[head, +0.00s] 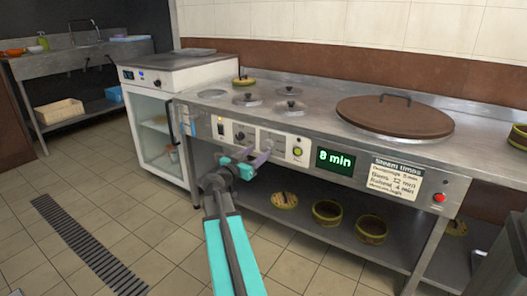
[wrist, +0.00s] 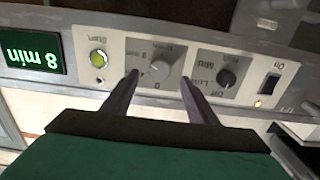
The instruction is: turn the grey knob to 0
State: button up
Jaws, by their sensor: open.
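The green display (head: 335,162) reads 8 min.
A black knob (wrist: 228,76) and a rocker switch (wrist: 270,84) are on one side of the grey knob. A red button (head: 439,197) is farther right. Baskets (head: 327,213) stand on the shelf below. The floor at left is clear.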

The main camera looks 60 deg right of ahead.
aim_at(267, 146)
jog(key=shift+d+b, duration=0.5)
jog(key=shift+d, duration=2.25)
jog(key=shift+c, duration=0.4)
